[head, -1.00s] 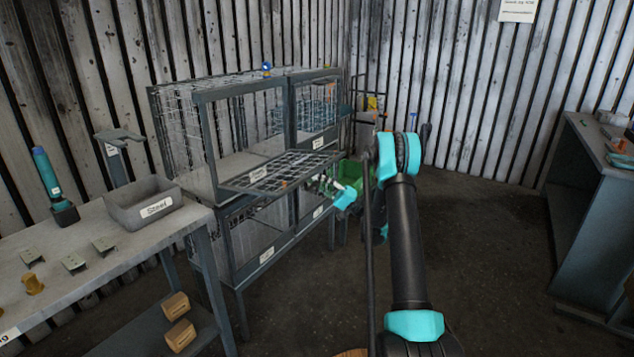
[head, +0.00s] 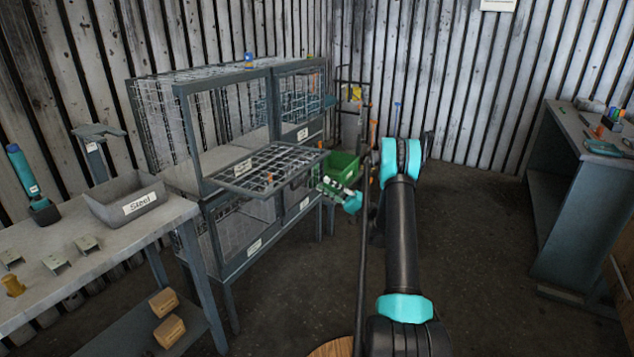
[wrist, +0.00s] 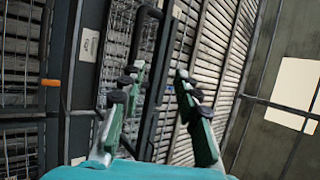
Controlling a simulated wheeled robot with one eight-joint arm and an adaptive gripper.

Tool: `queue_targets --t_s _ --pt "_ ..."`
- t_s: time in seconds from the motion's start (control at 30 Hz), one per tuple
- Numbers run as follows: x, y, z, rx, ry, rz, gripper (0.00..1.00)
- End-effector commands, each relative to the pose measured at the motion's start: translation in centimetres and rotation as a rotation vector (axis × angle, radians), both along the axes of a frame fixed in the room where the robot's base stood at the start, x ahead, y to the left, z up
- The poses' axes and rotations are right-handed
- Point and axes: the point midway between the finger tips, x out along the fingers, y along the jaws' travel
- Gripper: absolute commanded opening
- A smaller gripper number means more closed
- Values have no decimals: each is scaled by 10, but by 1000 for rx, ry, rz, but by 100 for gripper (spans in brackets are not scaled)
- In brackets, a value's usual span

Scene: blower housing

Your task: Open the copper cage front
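The cage (head: 178,110) is a grey metal frame with wire mesh and several compartments. One mesh front panel (head: 290,160) sticks out roughly level from the upper left compartment, which stands open. It carries a small label too small to read, so I cannot tell whether it is the copper one. My gripper (head: 340,192) is just right of and below the panel's outer corner, seemingly apart from it. In the wrist view my gripper (wrist: 158,110) has its fingers wide apart. A dark bar with a handle (wrist: 142,40) shows beyond them, and a label (wrist: 89,45) is beside it.
A grey tray labelled Steel (head: 130,198) stands on the workbench (head: 105,240) at left, with small brackets. A green bin (head: 342,166) is behind my gripper. Another bench (head: 560,180) stands at right. The floor (head: 480,240) between is clear.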

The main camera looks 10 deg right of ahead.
Motion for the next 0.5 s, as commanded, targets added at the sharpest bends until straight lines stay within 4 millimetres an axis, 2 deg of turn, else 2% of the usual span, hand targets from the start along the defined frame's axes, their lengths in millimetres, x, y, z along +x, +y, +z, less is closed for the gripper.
queue_targets --t_s 0.1,0.4,0.5 --pt "-1 -6 -4 0 0 -1 32" --pt "-2 -7 -5 0 0 0 32" --pt "-2 -6 -4 -3 12 4 20"
